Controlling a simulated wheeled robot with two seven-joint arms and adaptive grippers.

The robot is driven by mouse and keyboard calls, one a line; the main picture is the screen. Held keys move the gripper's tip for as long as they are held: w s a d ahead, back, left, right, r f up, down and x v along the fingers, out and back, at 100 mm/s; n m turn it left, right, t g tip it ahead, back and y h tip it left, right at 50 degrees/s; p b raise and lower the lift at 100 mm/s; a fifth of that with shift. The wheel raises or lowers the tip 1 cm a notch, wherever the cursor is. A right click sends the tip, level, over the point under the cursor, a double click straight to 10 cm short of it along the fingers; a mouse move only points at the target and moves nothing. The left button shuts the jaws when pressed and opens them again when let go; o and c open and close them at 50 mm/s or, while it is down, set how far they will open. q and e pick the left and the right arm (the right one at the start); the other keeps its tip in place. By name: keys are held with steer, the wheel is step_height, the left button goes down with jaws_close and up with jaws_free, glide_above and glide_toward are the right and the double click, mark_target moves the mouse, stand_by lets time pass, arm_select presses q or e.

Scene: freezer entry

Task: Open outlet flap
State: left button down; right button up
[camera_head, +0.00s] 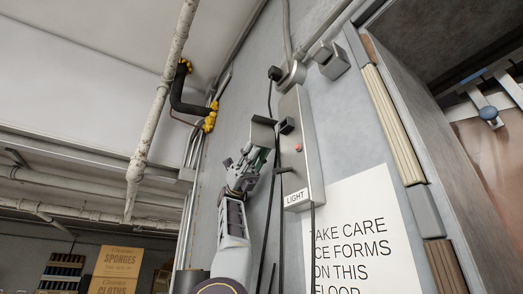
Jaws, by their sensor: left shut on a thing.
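A tall grey metal box (303,130) is fixed to the wall, with a red button or lamp on its front and a "LIGHT" label (295,198) at its lower end. The outlet flap (262,131), a small grey plate, stands out from the left side of this box, beside a dark socket or plug (286,126). My left gripper (251,158) reaches up from below and is shut at the lower edge of the flap. The fingertips partly cover the contact there. My right gripper is not in view.
Black cables (269,215) hang down close to the right of my left gripper. A white warning sign (362,235) is at the lower right, next to the door frame (392,125). Pipes (160,105) and a black hose with yellow fittings (183,95) are at the left.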

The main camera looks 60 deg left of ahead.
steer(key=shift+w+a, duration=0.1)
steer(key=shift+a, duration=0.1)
arm_select(q)
steer(key=c, duration=1.3)
jaws_free()
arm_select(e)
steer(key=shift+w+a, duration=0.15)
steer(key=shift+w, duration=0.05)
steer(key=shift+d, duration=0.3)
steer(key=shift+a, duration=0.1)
arm_select(q)
steer(key=shift+s+n+t, duration=0.15)
steer(key=shift+n+t, duration=0.15)
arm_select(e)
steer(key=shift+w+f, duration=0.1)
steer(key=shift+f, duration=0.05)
